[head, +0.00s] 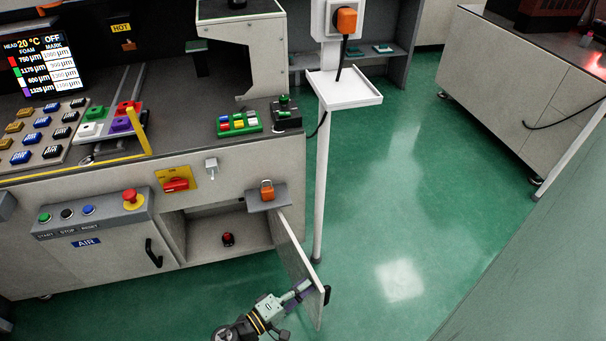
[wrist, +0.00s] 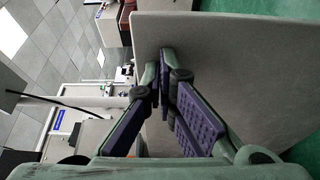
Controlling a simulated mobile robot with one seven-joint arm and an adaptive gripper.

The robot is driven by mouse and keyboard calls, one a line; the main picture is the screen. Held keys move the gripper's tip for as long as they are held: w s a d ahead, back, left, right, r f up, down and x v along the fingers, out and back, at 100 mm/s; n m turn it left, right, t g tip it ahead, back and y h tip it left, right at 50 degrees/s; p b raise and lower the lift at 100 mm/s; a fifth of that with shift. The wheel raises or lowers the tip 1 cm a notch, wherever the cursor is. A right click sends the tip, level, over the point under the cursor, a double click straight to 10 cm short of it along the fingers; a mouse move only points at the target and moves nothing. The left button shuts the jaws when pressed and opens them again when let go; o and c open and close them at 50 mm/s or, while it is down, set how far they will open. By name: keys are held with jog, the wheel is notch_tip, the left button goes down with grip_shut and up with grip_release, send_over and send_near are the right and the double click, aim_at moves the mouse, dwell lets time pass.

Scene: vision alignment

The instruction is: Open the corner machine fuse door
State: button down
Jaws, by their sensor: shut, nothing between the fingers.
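The corner machine fuse door (head: 297,262) is a light grey panel swung wide open from the cabinet's right front edge. Its black handle (head: 327,294) shows on the right, outer side. The open compartment (head: 205,232) holds a small red-topped button (head: 228,239). My gripper (head: 303,287) is at the door's inner side, close to its free end. In the wrist view, my gripper's purple-padded fingers (wrist: 160,68) are shut and empty, with the tips by the door panel (wrist: 235,65). I cannot tell whether they touch it.
A white post (head: 322,180) with a small tray (head: 344,90) stands just behind the door. The closed neighbouring door with a black handle (head: 153,252) is to the left. Green floor (head: 400,230) is clear to the right.

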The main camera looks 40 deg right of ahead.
dwell(0.4)
jog(key=a, duration=1.2)
